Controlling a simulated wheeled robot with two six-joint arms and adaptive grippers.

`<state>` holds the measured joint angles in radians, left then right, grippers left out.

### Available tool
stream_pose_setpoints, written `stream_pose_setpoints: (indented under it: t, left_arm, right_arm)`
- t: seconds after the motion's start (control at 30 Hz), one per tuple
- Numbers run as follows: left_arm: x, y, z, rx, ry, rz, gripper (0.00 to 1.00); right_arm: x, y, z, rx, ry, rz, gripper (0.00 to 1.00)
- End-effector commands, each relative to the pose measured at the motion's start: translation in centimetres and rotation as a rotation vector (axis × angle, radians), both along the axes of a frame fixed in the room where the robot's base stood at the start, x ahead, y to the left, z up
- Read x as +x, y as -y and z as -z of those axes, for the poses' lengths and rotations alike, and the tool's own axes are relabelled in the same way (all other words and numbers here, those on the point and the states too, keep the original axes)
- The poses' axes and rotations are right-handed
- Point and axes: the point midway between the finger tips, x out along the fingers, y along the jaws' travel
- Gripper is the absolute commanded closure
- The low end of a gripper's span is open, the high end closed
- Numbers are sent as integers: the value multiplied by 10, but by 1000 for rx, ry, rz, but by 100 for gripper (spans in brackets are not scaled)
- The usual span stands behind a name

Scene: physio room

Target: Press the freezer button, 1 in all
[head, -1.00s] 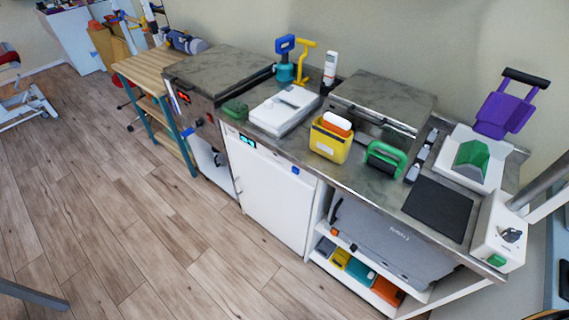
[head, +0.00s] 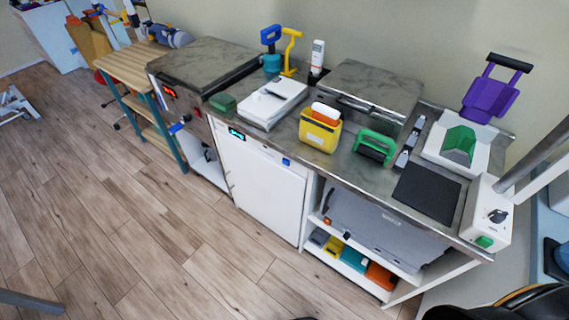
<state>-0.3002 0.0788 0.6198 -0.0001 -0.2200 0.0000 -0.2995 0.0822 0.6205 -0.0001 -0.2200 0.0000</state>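The white-fronted freezer (head: 262,190) stands under the metal counter in the head view, with its door shut. A small lit display (head: 237,134) sits at its upper left. A small blue button (head: 286,162) sits at the upper right of its front, clear of any cover. Neither of my grippers can be made out. A dark rounded part with an orange edge shows at the bottom right corner and may be mine.
The counter holds a yellow container (head: 320,131), a green-handled tool (head: 376,145), a white flat device (head: 272,101) and a black mat (head: 427,192). An open shelf (head: 349,262) with coloured boxes is right of the freezer. The wooden floor (head: 150,235) before it is clear.

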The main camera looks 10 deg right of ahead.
Motion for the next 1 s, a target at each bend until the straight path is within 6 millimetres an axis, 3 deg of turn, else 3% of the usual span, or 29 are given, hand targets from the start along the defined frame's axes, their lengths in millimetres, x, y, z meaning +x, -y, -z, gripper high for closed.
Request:
stream_pose_setpoints:
  t: [0.07, 0.4, 1.0]
  left_arm:
    - [0, 0, 0, 0, 0, 0, 100]
    - [1, 0, 0, 0, 1, 0, 100]
    - [1, 0, 0, 0, 1, 0, 100]
  right_arm:
    - [-1, 0, 0, 0, -1, 0, 54]
    - [-1, -1, 0, 1, -2, 1, 100]
    - [-1, -3, 0, 4, -2, 2, 100]
